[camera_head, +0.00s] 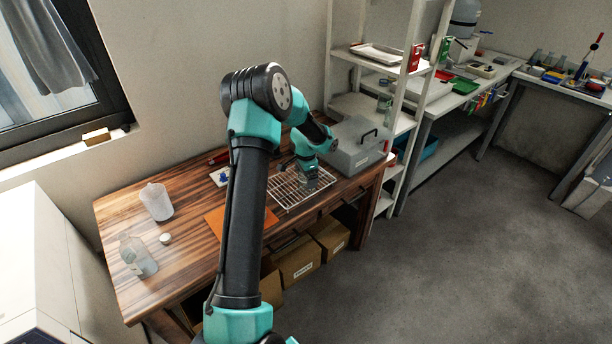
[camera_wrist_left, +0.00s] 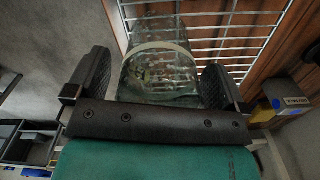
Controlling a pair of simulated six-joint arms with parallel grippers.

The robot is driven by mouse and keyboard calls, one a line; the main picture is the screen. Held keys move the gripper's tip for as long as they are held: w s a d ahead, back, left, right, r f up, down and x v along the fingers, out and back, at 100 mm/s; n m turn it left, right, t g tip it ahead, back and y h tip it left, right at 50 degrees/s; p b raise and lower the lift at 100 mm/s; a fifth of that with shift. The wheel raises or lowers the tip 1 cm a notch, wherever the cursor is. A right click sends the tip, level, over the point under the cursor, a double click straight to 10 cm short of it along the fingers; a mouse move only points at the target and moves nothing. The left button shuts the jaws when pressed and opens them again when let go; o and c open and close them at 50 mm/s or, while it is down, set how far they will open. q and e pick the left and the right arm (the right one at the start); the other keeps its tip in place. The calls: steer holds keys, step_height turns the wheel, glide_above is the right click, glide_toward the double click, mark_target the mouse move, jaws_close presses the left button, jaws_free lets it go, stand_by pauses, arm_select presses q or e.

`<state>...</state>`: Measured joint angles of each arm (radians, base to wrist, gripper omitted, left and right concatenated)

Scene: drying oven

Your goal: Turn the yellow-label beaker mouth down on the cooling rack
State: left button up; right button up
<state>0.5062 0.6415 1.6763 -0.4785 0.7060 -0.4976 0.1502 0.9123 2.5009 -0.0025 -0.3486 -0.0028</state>
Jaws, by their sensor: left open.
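The cooling rack (camera_head: 290,196) is a wire grid on the wooden table. My left gripper (camera_head: 311,172) is over its right part. In the left wrist view the two black fingers of my left gripper (camera_wrist_left: 155,80) stand apart, one on each side of a clear glass beaker (camera_wrist_left: 158,66). Gaps show between the fingers and the glass. The wires of the rack (camera_wrist_left: 225,32) show behind and beside the beaker. My right gripper is not in view.
A grey box with a handle (camera_head: 358,146) stands close behind and right of the rack. An orange mat (camera_head: 226,217) lies left of it. A translucent container (camera_head: 157,202), a glass bottle (camera_head: 137,257) and a small white lid (camera_head: 165,238) stand at the table's left.

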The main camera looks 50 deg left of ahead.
arm_select(q)
step_height(320, 180, up, 17)
steer(key=shift+r, duration=0.2)
stand_by(0.7)
steer(key=shift+f, duration=0.1)
stand_by(0.9)
steer(key=s+d+f+n+h, duration=0.2)
steer(key=d+f+h, duration=0.1)
steer(key=d+f, duration=1.95)
steer(key=s+d+f+n, duration=0.2)
steer(key=s+d+f, duration=0.3)
steer(key=s+d, duration=0.2)
steer(key=s+d+f+n, duration=0.1)
steer(key=s+d+f, duration=0.4)
steer(key=s+d, duration=0.3)
steer(key=shift+s+d+f+n+t+h, duration=0.2)
steer(key=shift+s+n+t+h, duration=0.2)
steer(key=shift+s, duration=0.65)
